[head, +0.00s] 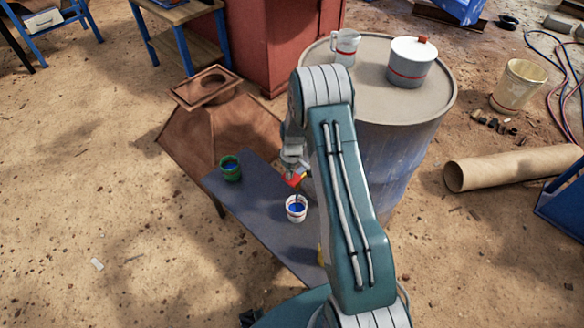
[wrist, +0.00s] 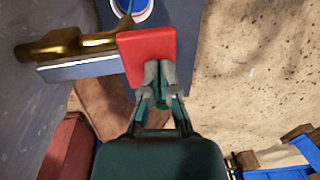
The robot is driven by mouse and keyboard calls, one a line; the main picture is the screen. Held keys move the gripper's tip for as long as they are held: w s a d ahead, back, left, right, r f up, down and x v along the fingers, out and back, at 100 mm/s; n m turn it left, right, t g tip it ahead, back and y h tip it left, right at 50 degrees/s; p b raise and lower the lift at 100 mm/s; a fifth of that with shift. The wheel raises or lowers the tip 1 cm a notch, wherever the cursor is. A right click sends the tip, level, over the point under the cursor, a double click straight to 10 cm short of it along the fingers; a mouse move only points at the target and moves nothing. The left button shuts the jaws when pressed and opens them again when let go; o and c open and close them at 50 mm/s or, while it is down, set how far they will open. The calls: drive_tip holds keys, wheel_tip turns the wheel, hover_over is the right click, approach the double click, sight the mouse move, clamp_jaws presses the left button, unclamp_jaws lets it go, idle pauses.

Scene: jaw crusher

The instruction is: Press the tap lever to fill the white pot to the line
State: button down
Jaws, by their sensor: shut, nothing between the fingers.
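The white pot (head: 296,217) with a red band stands on the grey bench, with blue liquid inside. It also shows, cut off, at the top of the wrist view (wrist: 147,15), with a thin blue streak at its mouth that looks like a stream. The brass tap (wrist: 60,44) has a metal lever bar ending in a red pad (wrist: 147,52). The red pad also shows in the head view (head: 293,180), just above the pot. My gripper (wrist: 158,70) is shut and empty, its fingertips at the pad's edge, seemingly touching it. The pot's fill line cannot be made out.
The tap is by the blue drum (head: 400,140), which carries a white mug (head: 345,47) and a lidded white pot (head: 409,66). A rusty hopper (head: 215,125) is behind.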

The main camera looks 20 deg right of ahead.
wheel_tip(320, 180, down, 2)
drive_tip(key=shift+s+a+f, duration=0.1)
drive_tip(key=shift+s+a, duration=0.15)
drive_tip(key=shift+s, duration=0.1)
idle(1.5)
drive_tip(key=shift+r, duration=0.25)
wheel_tip(320, 180, up, 14)
drive_tip(key=a, duration=0.2)
drive_tip(key=shift+s+a+f, duration=0.25)
drive_tip(key=shift+s+a, duration=0.05)
drive_tip(key=shift+a, duration=0.1)
